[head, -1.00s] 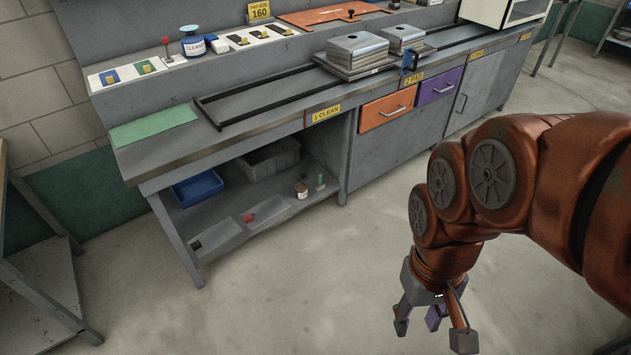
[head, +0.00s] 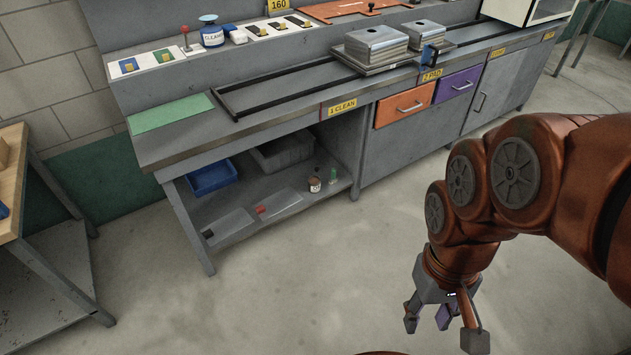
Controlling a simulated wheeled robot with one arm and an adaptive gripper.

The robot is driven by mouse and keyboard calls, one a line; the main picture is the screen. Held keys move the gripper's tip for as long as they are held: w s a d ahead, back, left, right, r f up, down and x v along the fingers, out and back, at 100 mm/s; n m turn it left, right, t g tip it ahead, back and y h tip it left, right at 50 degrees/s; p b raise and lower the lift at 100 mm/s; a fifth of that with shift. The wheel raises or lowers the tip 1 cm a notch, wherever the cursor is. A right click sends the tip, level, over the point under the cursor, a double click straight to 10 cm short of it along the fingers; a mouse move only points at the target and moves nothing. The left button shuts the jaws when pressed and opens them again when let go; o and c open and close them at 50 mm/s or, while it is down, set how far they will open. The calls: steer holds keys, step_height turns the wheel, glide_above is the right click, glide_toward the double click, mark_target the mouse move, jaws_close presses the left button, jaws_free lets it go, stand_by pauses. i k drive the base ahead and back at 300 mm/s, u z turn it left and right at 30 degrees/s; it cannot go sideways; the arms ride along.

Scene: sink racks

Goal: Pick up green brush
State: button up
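A small upright green item (head: 333,175), which looks like the green brush, stands on the lower shelf of the grey bench, beside a brown bottle with a white label (head: 315,182). It is too small to make out bristles. My gripper (head: 444,326) hangs at the lower right, in front of the bench and above the open floor. Its fingers are spread and hold nothing. It is well apart from the green item, to its right and nearer to me.
The lower shelf (head: 225,205) also bears a blue bin (head: 211,177), a grey bin (head: 283,152) and a small red item (head: 261,210). The worktop (head: 160,152) overhangs it. A wooden-topped table (head: 12,185) stands at left. The floor (head: 270,300) between is clear.

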mark_target(333, 180)
steer(key=u, duration=0.25)
steer(key=i, duration=0.25)
steer(key=u, duration=1.1)
steer(key=i, duration=1.4)
steer(key=z, duration=0.9)
steer(key=i, duration=0.45)
steer(key=z, duration=0.45)
